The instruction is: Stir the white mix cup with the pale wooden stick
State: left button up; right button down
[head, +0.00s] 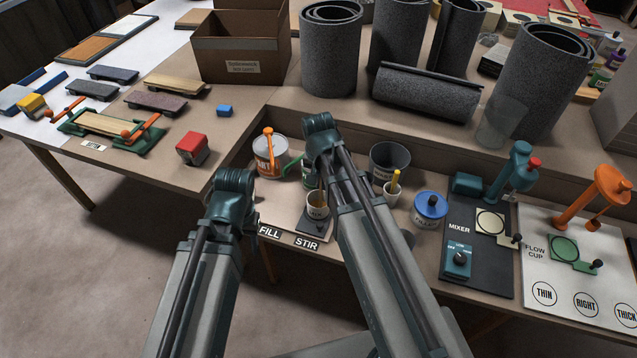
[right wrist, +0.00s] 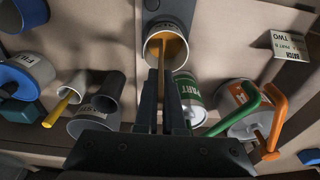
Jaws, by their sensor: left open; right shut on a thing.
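The white mix cup (head: 317,208) stands upright on a dark pad beside the STIR label, with brown-orange mix inside. In the right wrist view the cup (right wrist: 186,28) is just beyond my fingertips, its mouth toward the camera. My right gripper (right wrist: 161,100) is shut on the pale wooden stick (right wrist: 161,68), whose far end reaches into the cup's mouth. How deep it goes is unclear. In the head view my right arm hides this gripper. My left arm stands left of the cup; its gripper's fingers do not show.
An orange-handled can (head: 268,160) and a green-labelled can (right wrist: 190,97) stand near the cup. Right of it are a grey bucket (head: 390,160), a small cup with a yellow stick (head: 392,195) and a blue-lidded tub (head: 430,208). The mixer (head: 480,235) is further right.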

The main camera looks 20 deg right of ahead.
jog(key=shift+w+a, duration=0.15)
jog(key=shift+a, duration=0.2)
jog(key=shift+r, duration=0.1)
notch_tip(320, 180, up, 7)
jog(key=p, duration=0.7)
dwell(0.7)
notch_tip(320, 180, up, 5)
jog(key=p, duration=0.5)
